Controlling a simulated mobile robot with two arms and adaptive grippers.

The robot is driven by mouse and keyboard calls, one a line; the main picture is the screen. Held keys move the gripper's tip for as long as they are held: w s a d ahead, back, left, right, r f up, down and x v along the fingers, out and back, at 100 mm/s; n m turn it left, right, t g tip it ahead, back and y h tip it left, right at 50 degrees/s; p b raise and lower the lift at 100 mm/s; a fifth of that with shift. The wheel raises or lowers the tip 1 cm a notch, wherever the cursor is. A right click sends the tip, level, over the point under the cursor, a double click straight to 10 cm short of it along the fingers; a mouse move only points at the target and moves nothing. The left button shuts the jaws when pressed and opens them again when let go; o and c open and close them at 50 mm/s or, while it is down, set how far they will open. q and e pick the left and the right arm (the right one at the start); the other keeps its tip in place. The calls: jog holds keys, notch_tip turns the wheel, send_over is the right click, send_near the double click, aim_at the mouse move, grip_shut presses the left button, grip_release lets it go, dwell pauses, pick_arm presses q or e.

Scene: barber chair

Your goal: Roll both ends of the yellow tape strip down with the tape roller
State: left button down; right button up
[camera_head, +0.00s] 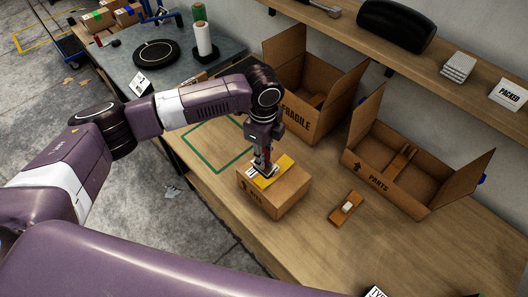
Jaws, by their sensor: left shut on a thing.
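A closed cardboard box (284,201) stands on the wooden bench. A yellow tape strip (281,172) lies across its top, partly hidden by my left gripper. My left gripper (264,167) points down over the strip, near the back left of the box top. It is shut on a small tool with a reddish part, which looks like the tape roller (266,160); fingers hide most of it. I cannot tell whether the tool touches the tape. My right gripper is not in view.
An open FRAGILE box (296,113) stands behind, and an open PARTS box (378,181) stands to the right. A small orange-brown block with a white piece (346,207) lies right of the closed box. A green outlined square (209,164) on the bench is empty. A shelf (440,67) runs above.

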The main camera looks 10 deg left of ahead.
pick_arm(q)
jog(key=shift+w+d+m, duration=0.15)
jog(key=shift+w+m, duration=0.05)
jog(key=shift+m, duration=0.1)
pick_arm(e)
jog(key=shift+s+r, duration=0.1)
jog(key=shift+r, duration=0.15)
pick_arm(q)
jog(key=shift+w+d+r+p, duration=0.1)
jog(key=shift+d+p, duration=0.05)
jog(key=shift+p, duration=0.55)
jog(key=shift+w+d+f+b, duration=0.15)
jog(key=shift+f+b, duration=0.15)
jog(key=shift+f, duration=0.55)
jog(key=shift+s+a+f+b, duration=0.25)
jog(key=shift+f+b, duration=0.1)
jog(key=shift+f, duration=0.25)
jog(key=shift+s+a+f+b, duration=0.15)
jog(key=shift+a+f+b, duration=0.15)
jog(key=shift+f, duration=0.25)
jog(key=shift+f+b, duration=0.35)
jog(key=shift+f, duration=0.2)
jog(key=shift+w+d+f, duration=0.1)
jog(key=shift+d+f, duration=0.1)
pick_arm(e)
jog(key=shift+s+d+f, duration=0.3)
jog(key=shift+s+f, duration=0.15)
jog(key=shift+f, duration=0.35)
